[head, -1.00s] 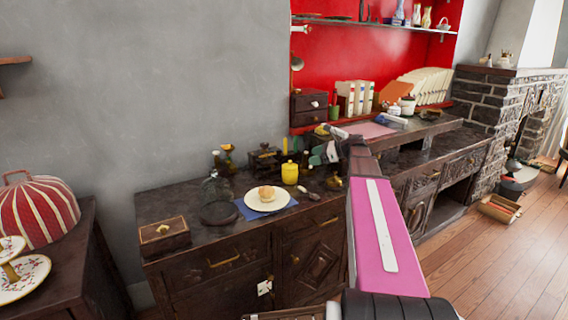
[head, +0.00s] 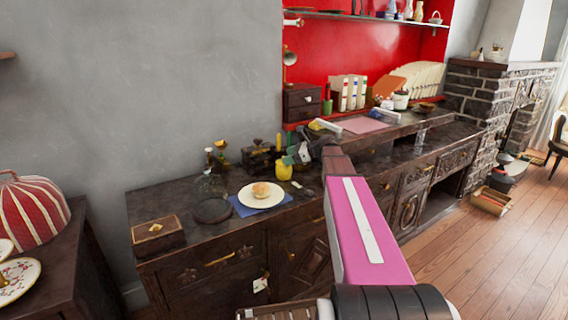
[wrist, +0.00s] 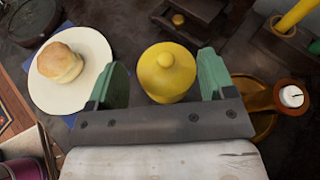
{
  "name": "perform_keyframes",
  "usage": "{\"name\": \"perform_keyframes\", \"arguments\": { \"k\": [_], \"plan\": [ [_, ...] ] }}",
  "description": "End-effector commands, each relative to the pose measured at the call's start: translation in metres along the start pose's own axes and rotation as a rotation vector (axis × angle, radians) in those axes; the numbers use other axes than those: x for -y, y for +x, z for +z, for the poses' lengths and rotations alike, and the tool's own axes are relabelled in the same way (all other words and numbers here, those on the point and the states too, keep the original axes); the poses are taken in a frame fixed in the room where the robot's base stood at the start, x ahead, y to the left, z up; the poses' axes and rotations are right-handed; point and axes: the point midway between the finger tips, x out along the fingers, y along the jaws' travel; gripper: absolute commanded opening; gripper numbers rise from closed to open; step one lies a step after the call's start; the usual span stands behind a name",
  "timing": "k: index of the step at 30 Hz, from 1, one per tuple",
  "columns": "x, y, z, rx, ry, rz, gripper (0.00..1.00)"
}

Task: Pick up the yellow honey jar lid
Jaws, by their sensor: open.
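The yellow honey jar (head: 284,170) stands on the dark sideboard, right of the plate. Its round yellow lid with a small knob (wrist: 166,72) sits on top, seen from above in the wrist view. My gripper (wrist: 161,82) is open, with its green fingers on the left and right sides of the lid and gaps between. In the head view my gripper (head: 296,155) is at the jar, partly hidden by my arm. I cannot tell the fingers' exact height against the lid.
A white plate (wrist: 97,95) with a bun (wrist: 60,63) lies close left of the jar on a blue mat (head: 243,208). An orange-brown item with a white top (wrist: 291,96) is at the right. A dark grinder (head: 257,156) stands behind, and a wooden box (head: 157,235) sits at the left.

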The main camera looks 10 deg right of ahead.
Motion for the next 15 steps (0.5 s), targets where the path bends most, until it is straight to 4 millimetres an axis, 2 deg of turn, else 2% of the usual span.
{"name": "perform_keyframes", "arguments": {
  "k": [1,4,11,14,15],
  "plan": [
    [0.000,0.009,0.001,0.000,-0.001,0.002,0.76],
    [0.000,0.018,0.001,0.000,-0.001,0.001,0.76],
    [0.000,0.020,0.001,0.000,-0.001,0.000,0.76],
    [0.000,0.020,0.001,0.000,-0.001,0.000,0.47],
    [0.000,0.020,0.000,-0.001,-0.001,0.000,0.34]
  ]
}}
